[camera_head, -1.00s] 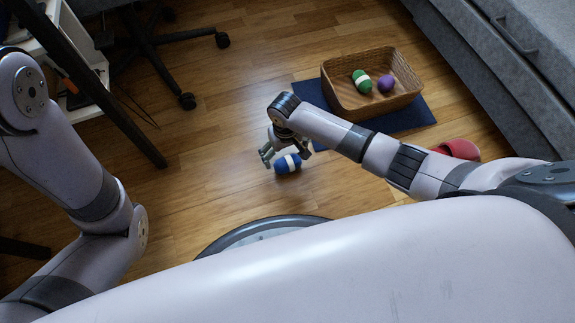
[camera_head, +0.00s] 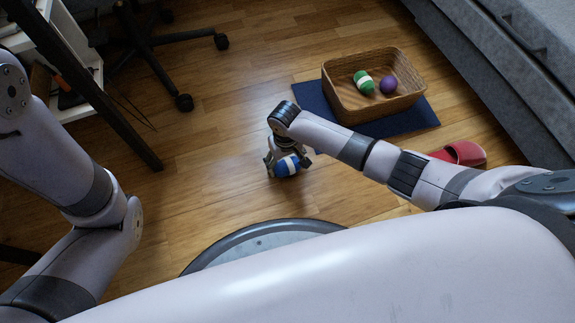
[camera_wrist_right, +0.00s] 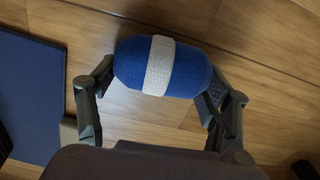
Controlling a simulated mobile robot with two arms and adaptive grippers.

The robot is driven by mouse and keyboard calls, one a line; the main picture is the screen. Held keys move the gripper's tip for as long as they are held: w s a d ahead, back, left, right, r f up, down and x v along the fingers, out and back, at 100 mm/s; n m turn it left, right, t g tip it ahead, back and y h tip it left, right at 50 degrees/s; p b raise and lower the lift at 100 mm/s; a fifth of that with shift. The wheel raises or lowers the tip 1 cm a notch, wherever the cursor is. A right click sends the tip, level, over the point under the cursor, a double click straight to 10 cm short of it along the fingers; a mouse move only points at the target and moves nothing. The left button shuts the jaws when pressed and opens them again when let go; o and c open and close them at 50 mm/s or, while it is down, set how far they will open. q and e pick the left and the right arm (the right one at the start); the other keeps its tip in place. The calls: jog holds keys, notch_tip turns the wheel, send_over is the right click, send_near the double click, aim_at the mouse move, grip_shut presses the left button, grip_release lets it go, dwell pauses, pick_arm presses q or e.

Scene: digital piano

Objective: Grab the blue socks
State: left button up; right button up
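The rolled blue socks (camera_head: 287,167) with a white band are on or just above the wooden floor; I cannot tell if they are lifted. In the right wrist view the blue socks (camera_wrist_right: 190,72) lie crosswise between my fingers. My right gripper (camera_head: 287,161) is around them, and in the right wrist view its two fingertips (camera_wrist_right: 160,80) press against their two ends. My left gripper is outside the views; only my left arm shows.
A wicker basket (camera_head: 347,108) holding green-and-white socks (camera_head: 363,82) and a purple ball-like bundle (camera_head: 389,85) stands on a dark blue mat (camera_head: 420,115). A red slipper (camera_head: 466,153) lies to its right. A chair base (camera_head: 184,102) stands at upper left. Floor around the blue socks is clear.

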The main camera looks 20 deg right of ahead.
jog(key=c, duration=0.6)
jog(key=shift+r, duration=0.15)
